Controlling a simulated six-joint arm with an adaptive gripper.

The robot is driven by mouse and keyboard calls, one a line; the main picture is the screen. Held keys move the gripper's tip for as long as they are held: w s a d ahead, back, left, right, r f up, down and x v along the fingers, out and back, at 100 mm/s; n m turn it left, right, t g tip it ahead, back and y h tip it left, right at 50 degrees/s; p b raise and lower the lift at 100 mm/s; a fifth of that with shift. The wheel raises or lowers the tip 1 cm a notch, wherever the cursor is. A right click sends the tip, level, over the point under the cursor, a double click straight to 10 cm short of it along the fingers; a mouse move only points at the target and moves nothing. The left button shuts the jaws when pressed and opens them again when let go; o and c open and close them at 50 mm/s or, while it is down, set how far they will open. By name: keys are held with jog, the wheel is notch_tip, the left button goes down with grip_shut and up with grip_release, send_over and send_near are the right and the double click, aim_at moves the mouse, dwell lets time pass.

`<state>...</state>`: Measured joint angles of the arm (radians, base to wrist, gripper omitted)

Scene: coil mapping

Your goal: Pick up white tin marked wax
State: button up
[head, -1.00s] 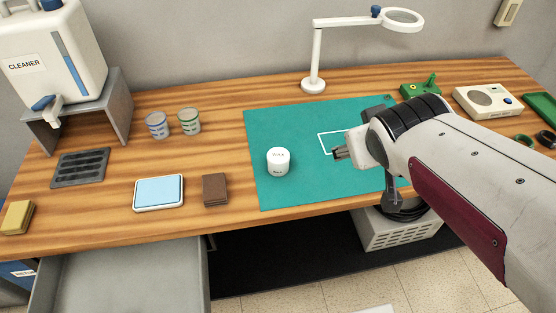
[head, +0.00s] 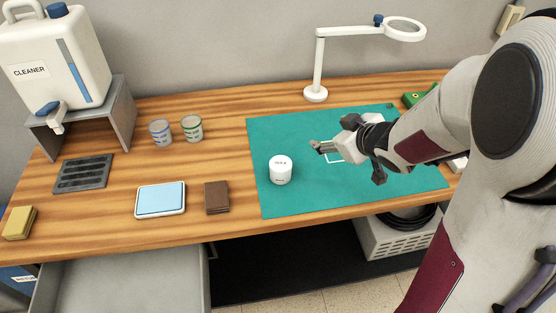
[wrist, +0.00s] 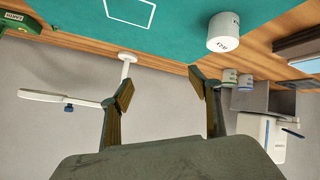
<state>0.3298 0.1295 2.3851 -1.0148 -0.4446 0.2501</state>
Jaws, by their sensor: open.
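The white tin marked wax (head: 281,170) stands upright on the left part of the green mat (head: 290,202). It also shows in the wrist view (wrist: 223,32), near the top and right of centre. My gripper (head: 316,147) is above the mat, to the right of the tin and a little farther back, apart from it. In the wrist view the two fingers (wrist: 160,92) are spread wide with nothing between them.
A white magnifier lamp (head: 316,94) stands behind the mat. Left of the mat are two cups (head: 191,128), a blue pad (head: 161,199), a brown block (head: 216,197), a dark slotted tray (head: 83,173) and a cleaner jug (head: 60,60) on a stand.

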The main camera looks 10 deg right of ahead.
aim_at(282, 163)
jog(key=a+f+y, duration=0.2)
jog(key=s+a+f+n+g+y, duration=0.1)
jog(key=a+f+y, duration=0.1)
jog(key=f, duration=0.1)
jog(key=a+f+n+y, duration=0.1)
jog(key=a+f+y, duration=0.1)
jog(key=shift+s+a+f, duration=0.25)
jog(key=shift+s+f, duration=0.05)
jog(key=shift+f, duration=0.05)
jog(key=shift+s+a+f+n+g+y, duration=0.3)
jog(key=shift+s+a+g+y, duration=0.15)
jog(key=shift+a+y, duration=0.15)
jog(key=shift+x, duration=1.3)
jog(key=shift+w, duration=0.1)
jog(key=shift+w+r+x, duration=0.1)
jog(key=shift+w+x, duration=0.05)
jog(key=shift+x, duration=1.1)
jog(key=shift+w+r+x, duration=0.1)
jog(key=shift+w+x, duration=0.05)
jog(key=shift+x, duration=1.1)
jog(key=shift+d, duration=0.1)
jog(key=c, duration=1.3)
